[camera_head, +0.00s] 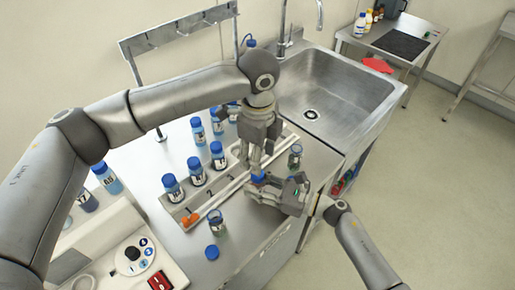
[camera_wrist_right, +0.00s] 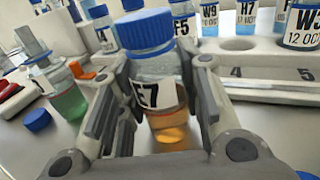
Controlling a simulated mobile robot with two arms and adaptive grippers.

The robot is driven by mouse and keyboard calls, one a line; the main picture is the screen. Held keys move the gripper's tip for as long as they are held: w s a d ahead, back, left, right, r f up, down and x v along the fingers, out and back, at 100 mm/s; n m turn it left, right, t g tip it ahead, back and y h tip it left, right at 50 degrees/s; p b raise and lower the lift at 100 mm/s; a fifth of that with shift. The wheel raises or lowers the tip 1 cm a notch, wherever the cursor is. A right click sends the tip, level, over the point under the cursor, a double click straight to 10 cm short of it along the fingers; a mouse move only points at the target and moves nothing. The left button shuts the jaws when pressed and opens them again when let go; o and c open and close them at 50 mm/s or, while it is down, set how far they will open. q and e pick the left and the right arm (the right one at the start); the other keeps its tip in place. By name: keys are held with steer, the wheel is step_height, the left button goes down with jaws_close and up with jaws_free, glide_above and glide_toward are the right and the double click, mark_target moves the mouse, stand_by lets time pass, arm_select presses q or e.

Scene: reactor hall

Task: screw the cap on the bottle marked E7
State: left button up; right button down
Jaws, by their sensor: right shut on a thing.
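The bottle marked E7 (camera_wrist_right: 163,100) has clear glass and orange liquid. My right gripper (camera_wrist_right: 160,110) is shut on its body and holds it upright; in the head view this gripper (camera_head: 283,194) is at the bench's front edge. A blue cap (camera_wrist_right: 145,30) sits on top of the bottle, and it also shows in the head view (camera_head: 258,178); I cannot tell how tightly it sits. My left gripper (camera_head: 256,160) points down just above the cap. No left finger shows around the cap in the wrist view. Whether its fingers are open is unclear.
A white rack (camera_head: 207,196) with blue-capped bottles stands behind and left. An uncapped bottle with green liquid (camera_head: 217,221) and a loose blue cap (camera_head: 212,252) are at the front left. Another open bottle (camera_head: 295,156) stands right, before the sink (camera_head: 335,100).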

arm_select(q)
steer(key=n, duration=0.5)
steer(key=shift+r, duration=0.25)
steer(key=n, duration=0.5)
steer(key=shift+r, duration=0.2)
steer(key=n, duration=0.5)
steer(key=shift+r, duration=0.2)
steer(key=n, duration=0.4)
steer(key=shift+r, duration=0.15)
steer(key=shift+f, duration=4.05)
